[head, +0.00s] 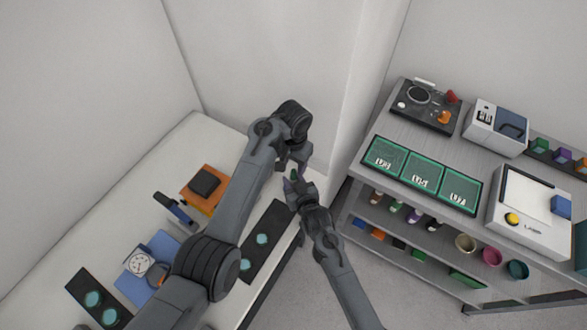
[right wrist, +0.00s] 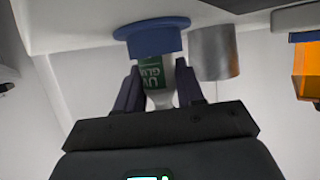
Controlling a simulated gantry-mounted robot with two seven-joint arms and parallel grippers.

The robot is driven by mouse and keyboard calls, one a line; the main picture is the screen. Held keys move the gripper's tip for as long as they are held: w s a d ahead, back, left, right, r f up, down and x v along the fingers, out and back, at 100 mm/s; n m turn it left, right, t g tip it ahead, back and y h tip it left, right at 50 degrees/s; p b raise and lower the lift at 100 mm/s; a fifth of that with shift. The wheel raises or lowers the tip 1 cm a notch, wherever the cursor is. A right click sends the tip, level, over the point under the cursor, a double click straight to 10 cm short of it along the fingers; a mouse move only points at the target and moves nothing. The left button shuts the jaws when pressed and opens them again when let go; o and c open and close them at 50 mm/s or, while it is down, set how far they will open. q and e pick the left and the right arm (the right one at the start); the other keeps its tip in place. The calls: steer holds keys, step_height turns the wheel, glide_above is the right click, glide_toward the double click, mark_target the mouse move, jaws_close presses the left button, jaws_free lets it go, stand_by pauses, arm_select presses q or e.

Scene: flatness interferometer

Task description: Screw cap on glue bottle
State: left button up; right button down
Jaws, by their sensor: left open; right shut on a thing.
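My right gripper (head: 294,182) is raised near the far right edge of the white table, with a small green patch between its fingers. In the right wrist view its purple fingers (right wrist: 158,80) are shut on the glue bottle (right wrist: 154,72), a white bottle with a green label. One end of the bottle meets a wide blue disc (right wrist: 150,38); I cannot tell if they are joined. My left gripper (head: 290,160) is open, just above the right one and close to it; its fingers are small and partly hidden. I cannot make out the cap.
A grey cylinder (right wrist: 213,53) is beside the bottle in the right wrist view. A grey shelf bench (head: 375,150) with instruments stands at right.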

arm_select(q)
steer(key=shift+r, duration=1.25)
arm_select(e)
steer(key=c, duration=0.6)
jaws_free()
arm_select(q)
steer(key=shift+r+p, duration=0.6)
steer(key=shift+p, duration=0.05)
arm_select(e)
steer(key=v, duration=1.1)
arm_select(q)
steer(key=shift+r, duration=0.1)
